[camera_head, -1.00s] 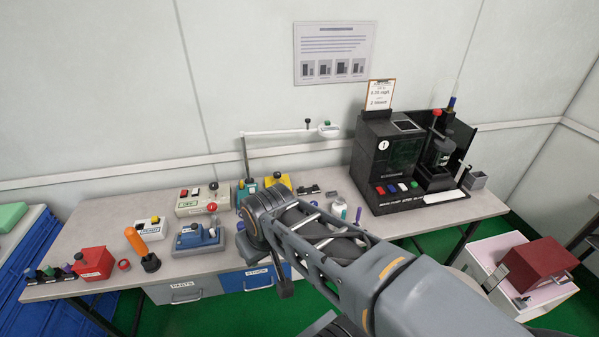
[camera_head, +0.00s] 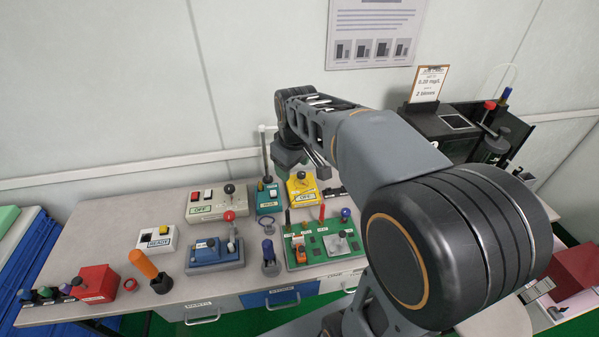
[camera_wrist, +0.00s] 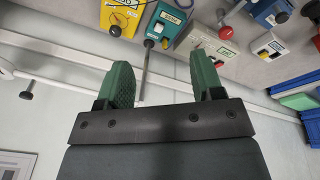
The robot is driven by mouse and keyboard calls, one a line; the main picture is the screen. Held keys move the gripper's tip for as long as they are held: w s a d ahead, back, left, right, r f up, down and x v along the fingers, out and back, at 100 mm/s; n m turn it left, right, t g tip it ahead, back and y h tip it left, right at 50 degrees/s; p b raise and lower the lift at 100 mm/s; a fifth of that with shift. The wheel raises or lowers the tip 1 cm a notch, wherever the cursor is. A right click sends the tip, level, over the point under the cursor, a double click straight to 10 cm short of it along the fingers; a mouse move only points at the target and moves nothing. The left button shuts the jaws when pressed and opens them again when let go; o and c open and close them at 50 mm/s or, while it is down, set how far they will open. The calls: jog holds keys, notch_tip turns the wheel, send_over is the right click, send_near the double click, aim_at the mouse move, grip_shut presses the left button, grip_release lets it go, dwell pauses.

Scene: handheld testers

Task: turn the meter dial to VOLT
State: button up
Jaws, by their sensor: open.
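I cannot tell for sure which device is the meter, and no VOLT label is legible. A yellow box (camera_head: 302,188) with a dark knob stands at the back of the table; it also shows in the wrist view (camera_wrist: 113,24). A teal box (camera_head: 268,200) stands left of it, and in the wrist view (camera_wrist: 163,26) it lies beyond the fingers. A cream box (camera_head: 216,211) with a dark knob and red and white buttons is farther left; it also shows in the wrist view (camera_wrist: 199,38). My gripper (camera_wrist: 163,84) is open, its green fingers apart and holding nothing.
A thin grey pole (camera_wrist: 146,72) shows between the fingers in the wrist view. My arm covers the right of the table. A black machine (camera_head: 452,130) stands behind it.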

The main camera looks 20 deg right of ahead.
jog(key=w+d+f+n+g+b, duration=0.1)
jog(key=w+d+f+n, duration=0.15)
jog(key=w, duration=0.25)
jog(key=w+d+f+n, duration=0.1)
jog(key=w+d+n, duration=0.15)
jog(key=w, duration=0.35)
jog(key=n, duration=0.2)
send_near(301, 173)
jog(key=shift+g, duration=0.4)
jog(key=f, duration=0.5)
jog(key=w+f+b, duration=0.1)
jog(key=f, duration=0.1)
jog(key=shift+d+f, duration=0.1)
jog(key=shift+f, duration=0.95)
jog(key=shift+c, duration=0.2)
jog(key=c, duration=0.9)
